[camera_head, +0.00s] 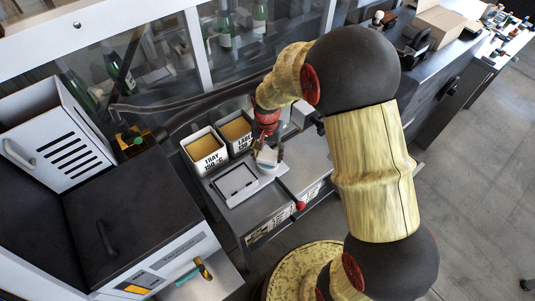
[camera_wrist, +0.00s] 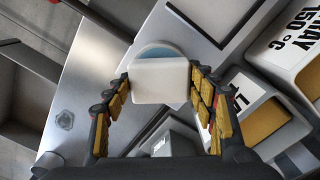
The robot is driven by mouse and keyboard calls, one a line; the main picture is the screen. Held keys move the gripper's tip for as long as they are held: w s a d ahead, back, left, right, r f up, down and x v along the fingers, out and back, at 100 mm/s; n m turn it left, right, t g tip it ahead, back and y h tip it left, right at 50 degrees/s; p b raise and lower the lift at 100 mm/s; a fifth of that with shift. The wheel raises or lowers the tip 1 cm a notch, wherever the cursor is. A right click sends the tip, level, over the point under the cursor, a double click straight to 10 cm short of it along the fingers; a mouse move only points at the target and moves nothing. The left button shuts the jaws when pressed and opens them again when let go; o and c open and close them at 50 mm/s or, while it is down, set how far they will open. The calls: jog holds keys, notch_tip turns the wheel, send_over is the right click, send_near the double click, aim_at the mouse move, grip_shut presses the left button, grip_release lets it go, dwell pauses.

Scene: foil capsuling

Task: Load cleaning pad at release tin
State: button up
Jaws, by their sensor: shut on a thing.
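A white cleaning pad (camera_wrist: 160,85) is held between the two yellow-padded fingers of my gripper (camera_wrist: 160,88), which is shut on it. In the wrist view the pad overlaps a round tin with a blue inside (camera_wrist: 158,50), most likely the release tin. The pad hides much of the tin, so I cannot tell whether they touch. In the head view the pad (camera_head: 267,157) shows pale under my gripper (camera_head: 268,148), above the grey bench top.
Two white bins stand left of my gripper: the tray bin (camera_head: 206,160), marked 150°C, and a label bin (camera_head: 241,143). A recessed rectangular plate (camera_head: 236,184) lies in front of them. A dark-topped machine (camera_head: 130,215) stands at left; glass panels rise behind.

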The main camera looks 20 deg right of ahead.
aim_at(268, 155)
jog(key=shift+f, duration=0.45)
dwell(1.1)
jog(key=shift+r, duration=0.1)
jog(key=shift+r+p, duration=2.35)
jog(key=shift+r, duration=1.15)
jog(key=shift+f, duration=0.1)
